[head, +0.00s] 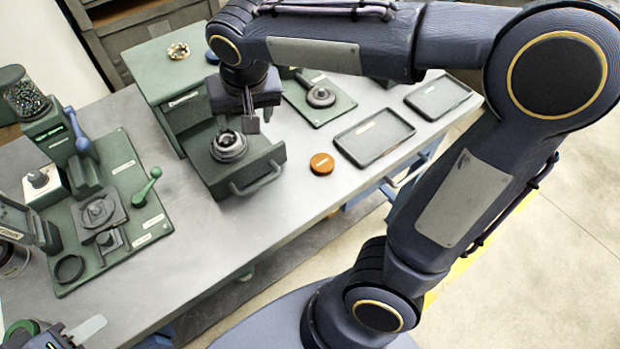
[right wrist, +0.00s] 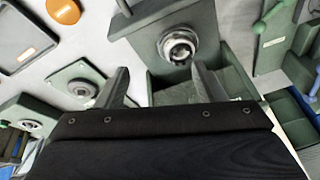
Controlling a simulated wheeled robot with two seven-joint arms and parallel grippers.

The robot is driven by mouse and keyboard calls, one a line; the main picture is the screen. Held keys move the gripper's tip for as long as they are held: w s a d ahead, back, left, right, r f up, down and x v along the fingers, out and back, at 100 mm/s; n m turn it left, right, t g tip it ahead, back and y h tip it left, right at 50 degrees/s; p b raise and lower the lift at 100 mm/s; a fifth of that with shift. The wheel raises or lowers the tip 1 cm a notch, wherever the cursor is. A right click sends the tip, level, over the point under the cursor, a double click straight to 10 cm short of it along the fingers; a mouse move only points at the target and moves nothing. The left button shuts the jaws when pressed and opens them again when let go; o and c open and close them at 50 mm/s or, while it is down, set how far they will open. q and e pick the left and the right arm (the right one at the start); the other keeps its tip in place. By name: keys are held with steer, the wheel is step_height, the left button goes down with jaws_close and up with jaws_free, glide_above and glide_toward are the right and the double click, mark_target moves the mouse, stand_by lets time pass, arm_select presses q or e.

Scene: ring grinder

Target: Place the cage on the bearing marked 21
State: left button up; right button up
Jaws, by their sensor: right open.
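A small brass-coloured ring, which looks like the cage (head: 178,50), lies on top of the green cabinet (head: 150,62). A steel bearing (head: 228,146) sits in the open drawer below; it also shows in the right wrist view (right wrist: 178,45). Another round part (head: 321,96) sits on a green plate behind. I cannot read the number 21 on either. My right gripper (head: 238,121) hangs above the drawer bearing, open and empty, its fingers spread in the right wrist view. My left gripper (head: 68,335) is partly in view at the bottom left; its jaw state is unclear.
An orange disc (head: 321,164) lies on the grey table, with two dark trays (head: 374,154) (head: 438,96) to its right. A green fixture board (head: 120,225) with levers and a black ring (head: 69,269) fills the left. The front middle of the table is clear.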

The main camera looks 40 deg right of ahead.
steer(key=s+d+f+n+t+y, duration=0.1)
steer(key=s+f+y, duration=0.1)
steer(key=s, duration=0.7)
steer(key=s+d+f+n+t+y, duration=0.1)
steer(key=s+d+f, duration=0.1)
steer(key=s, duration=0.7)
steer(key=shift+s+d+f+y, duration=0.2)
steer(key=shift+s+f+y, duration=0.2)
steer(key=shift+f, duration=0.2)
